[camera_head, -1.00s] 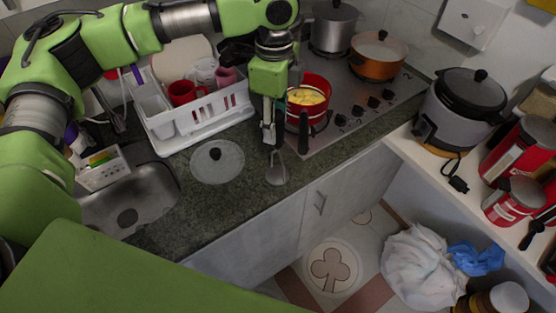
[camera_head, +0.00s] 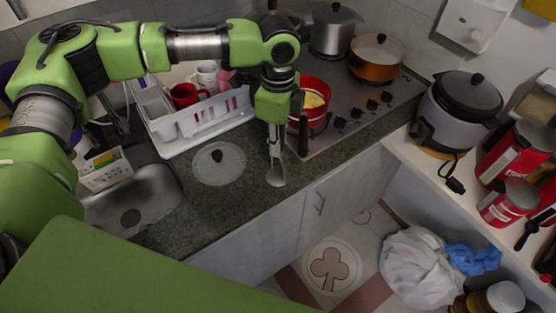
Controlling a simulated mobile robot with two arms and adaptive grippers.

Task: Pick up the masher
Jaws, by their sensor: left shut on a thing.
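The masher (camera_head: 276,176) is a grey metal utensil with a rounded end, seen near the front edge of the dark counter, right of the glass lid. My left gripper (camera_head: 275,151) points down and is shut on the masher, whose rounded end shows just below the fingers. The upper part of the masher is hidden by the fingers. I cannot tell whether its end touches the counter. My right gripper is not in view.
A glass lid (camera_head: 218,163) lies left of the gripper. A red pot (camera_head: 322,112) with a dark handle stands close on the right, on the stove (camera_head: 345,112). A white dish rack (camera_head: 205,118) is behind left. The sink (camera_head: 130,205) is left.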

